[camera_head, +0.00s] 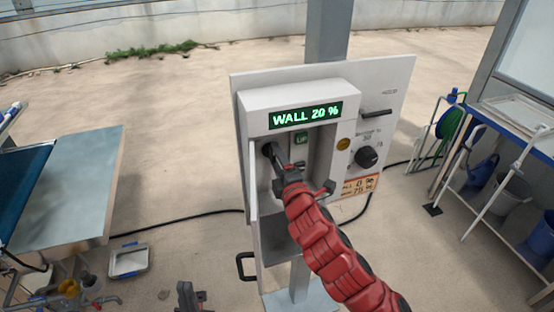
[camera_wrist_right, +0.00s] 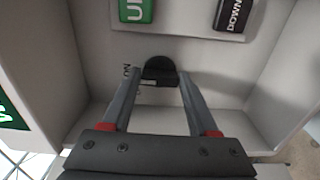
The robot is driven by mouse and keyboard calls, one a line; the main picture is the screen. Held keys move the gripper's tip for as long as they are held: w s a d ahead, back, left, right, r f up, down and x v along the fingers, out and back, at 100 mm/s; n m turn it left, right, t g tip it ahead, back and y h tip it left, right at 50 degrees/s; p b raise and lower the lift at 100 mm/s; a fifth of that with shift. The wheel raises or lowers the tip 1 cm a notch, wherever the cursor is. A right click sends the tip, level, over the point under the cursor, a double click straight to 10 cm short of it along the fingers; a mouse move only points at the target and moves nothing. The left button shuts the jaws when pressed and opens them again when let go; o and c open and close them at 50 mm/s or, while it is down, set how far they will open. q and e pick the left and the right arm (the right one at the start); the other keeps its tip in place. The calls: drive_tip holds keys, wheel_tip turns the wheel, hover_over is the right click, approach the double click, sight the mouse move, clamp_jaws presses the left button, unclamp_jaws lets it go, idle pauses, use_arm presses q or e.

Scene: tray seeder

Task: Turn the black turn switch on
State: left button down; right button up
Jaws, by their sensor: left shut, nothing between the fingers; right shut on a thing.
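The black turn switch (camera_wrist_right: 160,70) is a round dark knob on the inner face of the white control box (camera_head: 298,97). An "ON" label (camera_wrist_right: 126,72) shows beside it in the right wrist view. My right gripper (camera_head: 274,155) reaches into the box, with its fingers on either side of the switch. It is shut on the switch; these fingers also show in the right wrist view (camera_wrist_right: 158,76). In the head view the fingers partly hide the switch. My left gripper (camera_head: 187,292) is shut and empty, low at the bottom edge, away from the box.
The green display (camera_head: 306,115) reads "WALL 20 %". A green UP button (camera_wrist_right: 136,9) and a black DOWN button (camera_wrist_right: 232,14) sit near the switch. A black dial (camera_head: 367,157) is on the panel's right. A metal table (camera_head: 75,190) stands left, a blue-edged rack (camera_head: 500,120) right.

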drive_tip(key=o, duration=1.4)
drive_tip(key=p+v, duration=1.1)
drive_tip(key=v, duration=0.6)
drive_tip(key=shift+s+d+p, duration=0.1)
drive_tip(key=shift+s+p, duration=0.1)
drive_tip(key=shift+p, duration=0.1)
